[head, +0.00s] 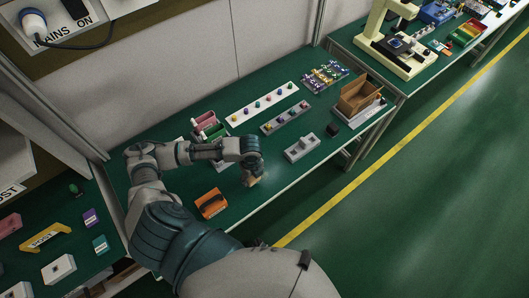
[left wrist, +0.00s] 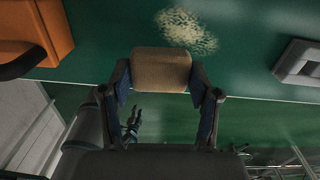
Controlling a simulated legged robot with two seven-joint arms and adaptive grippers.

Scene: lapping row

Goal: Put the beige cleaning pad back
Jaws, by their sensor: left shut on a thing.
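The beige cleaning pad (left wrist: 161,70) is held between the two fingers of my left gripper (left wrist: 160,82), as the left wrist view shows. In the head view my left gripper (head: 253,174) is low over the green bench, with the pad (head: 254,182) partly hidden under it. A pale speckled patch (left wrist: 187,30) lies on the bench just beyond the pad. I cannot tell whether the pad touches the bench. A dark jaw-like shape (left wrist: 131,122) far below in the left wrist view may be my right gripper; its state is unclear.
An orange block with a dark handle (head: 211,203) stands left of my gripper. A grey fixture (head: 302,148) is to the right, with a cardboard box (head: 360,96) beyond. The bench's front edge is close.

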